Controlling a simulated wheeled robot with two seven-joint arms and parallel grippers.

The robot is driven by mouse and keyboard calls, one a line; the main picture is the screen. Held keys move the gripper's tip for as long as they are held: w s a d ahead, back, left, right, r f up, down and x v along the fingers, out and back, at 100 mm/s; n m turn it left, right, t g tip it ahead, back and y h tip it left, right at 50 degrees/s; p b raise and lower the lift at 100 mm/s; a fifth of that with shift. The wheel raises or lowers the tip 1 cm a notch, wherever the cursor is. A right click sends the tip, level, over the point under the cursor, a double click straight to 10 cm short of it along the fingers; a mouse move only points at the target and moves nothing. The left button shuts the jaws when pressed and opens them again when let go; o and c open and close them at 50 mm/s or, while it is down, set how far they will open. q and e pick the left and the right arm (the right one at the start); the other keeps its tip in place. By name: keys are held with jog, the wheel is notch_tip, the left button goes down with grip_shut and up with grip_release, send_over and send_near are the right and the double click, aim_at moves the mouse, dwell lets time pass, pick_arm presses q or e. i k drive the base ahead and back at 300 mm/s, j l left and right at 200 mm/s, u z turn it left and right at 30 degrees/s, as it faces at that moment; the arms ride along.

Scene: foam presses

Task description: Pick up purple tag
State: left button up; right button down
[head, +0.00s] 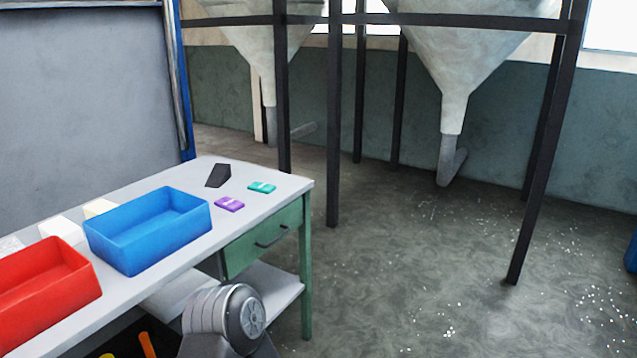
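The purple tag (229,204) is a small flat piece with a pale label. It lies on the white tabletop of the workbench (290,186), right of the blue bin and close to the front edge. A similar teal tag (262,187) lies just behind it to the right, apart from it. A grey rounded joint of my own arm shows at the bottom centre, below the bench top. Neither of my grippers is in view.
An open blue bin (150,262) and a red bin (50,318) stand on the bench. A black wedge-shaped object (218,175) stands behind the tags. Pale blocks (62,231) sit behind the bins. Dark posts (333,120) carry hoppers behind. The floor at right is open.

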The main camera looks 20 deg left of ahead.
aim_at(230, 204)
jog(key=i+u, duration=0.15)
jog(key=i, duration=0.4)
jog(key=i+l+u, duration=0.15)
jog(key=i, duration=0.35)
jog(key=i+l+u, duration=0.15)
jog(key=i, duration=0.4)
jog(key=i+l+u, duration=0.15)
jog(key=i+u, duration=0.25)
jog(key=i+l+u, duration=0.2)
jog(key=u, duration=0.15)
jog(key=i+l+u, duration=0.25)
jog(key=l+u, duration=0.15)
jog(key=i+l+u, duration=0.2)
jog(key=l+u, duration=0.15)
